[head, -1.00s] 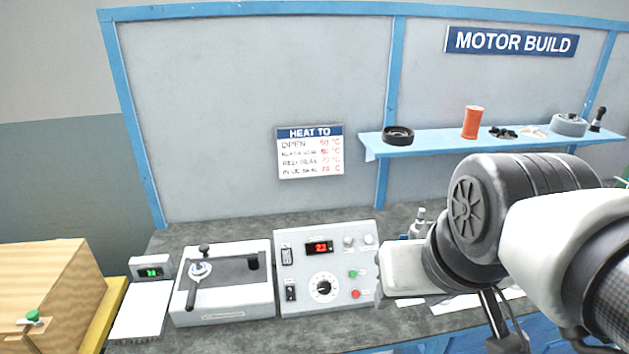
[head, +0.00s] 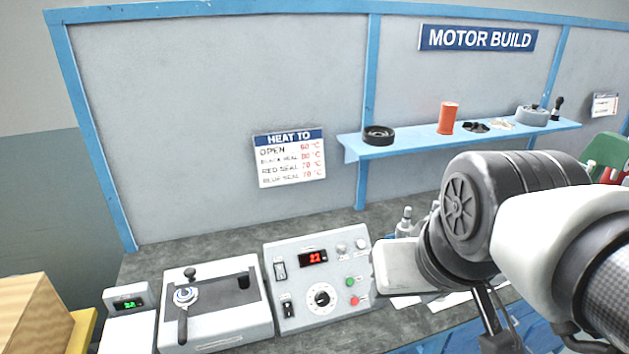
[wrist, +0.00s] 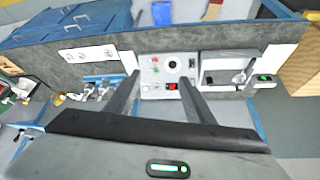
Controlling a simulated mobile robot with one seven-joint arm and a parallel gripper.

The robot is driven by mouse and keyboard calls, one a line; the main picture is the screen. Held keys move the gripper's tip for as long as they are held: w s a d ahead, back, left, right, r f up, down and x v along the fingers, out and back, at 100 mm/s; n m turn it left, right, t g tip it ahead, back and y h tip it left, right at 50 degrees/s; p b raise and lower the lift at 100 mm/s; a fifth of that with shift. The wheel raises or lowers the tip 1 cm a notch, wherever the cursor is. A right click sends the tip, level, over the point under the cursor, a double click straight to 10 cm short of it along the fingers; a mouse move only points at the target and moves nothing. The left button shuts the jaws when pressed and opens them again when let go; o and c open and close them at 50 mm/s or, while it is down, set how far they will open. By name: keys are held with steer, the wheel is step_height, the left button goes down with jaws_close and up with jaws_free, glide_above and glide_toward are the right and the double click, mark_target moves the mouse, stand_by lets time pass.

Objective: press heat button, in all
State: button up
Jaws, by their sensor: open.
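The grey control box (head: 318,277) stands on the bench, with a red display (head: 313,258) that seems to read 22, a dial (head: 322,297), two switches, a green button (head: 350,282) and a red button (head: 355,301). The button labels are too small to read. In the wrist view the box shows upside down (wrist: 150,92), between and beyond my gripper's fingers. My gripper (wrist: 160,77) is open and empty, apart from the box. In the head view my arm reaches in from the right, just right of the box; the fingertips are not clear there.
A grey fixture with a lever (head: 215,305) stands left of the control box, and a small green display (head: 128,303) beyond it. A HEAT TO sign (head: 290,158) hangs on the wall. A blue shelf (head: 400,146) with parts is above. A wooden box (head: 30,315) is at the left.

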steer(key=shift+s+d, duration=0.1)
steer(key=shift+d, duration=0.1)
jaws_close()
stand_by(1.5)
